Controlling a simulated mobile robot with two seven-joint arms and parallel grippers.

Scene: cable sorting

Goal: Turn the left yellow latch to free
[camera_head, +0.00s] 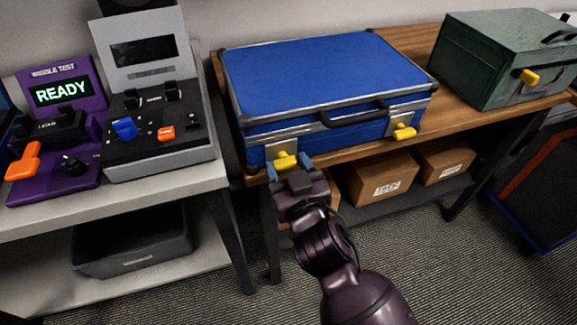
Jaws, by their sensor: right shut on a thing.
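A blue case (320,72) with grey metal edges and a black handle lies closed on the wooden bench. Its left yellow latch (285,161) is on the front face, at the front left. My right gripper (288,168) is at that latch, with its blue-tipped fingers on either side of it and shut on it. The gripper hides the lower part of the latch. The right yellow latch (404,132) of the case is in plain view on its front right, with nothing touching it. My left gripper is not in view.
A green metal box (485,65) with a yellow latch stands at the bench's right end. Cardboard boxes (375,182) sit on the shelf below. At left, a grey table (190,185) holds a purple READY tester (62,150) and a grey control panel (160,152).

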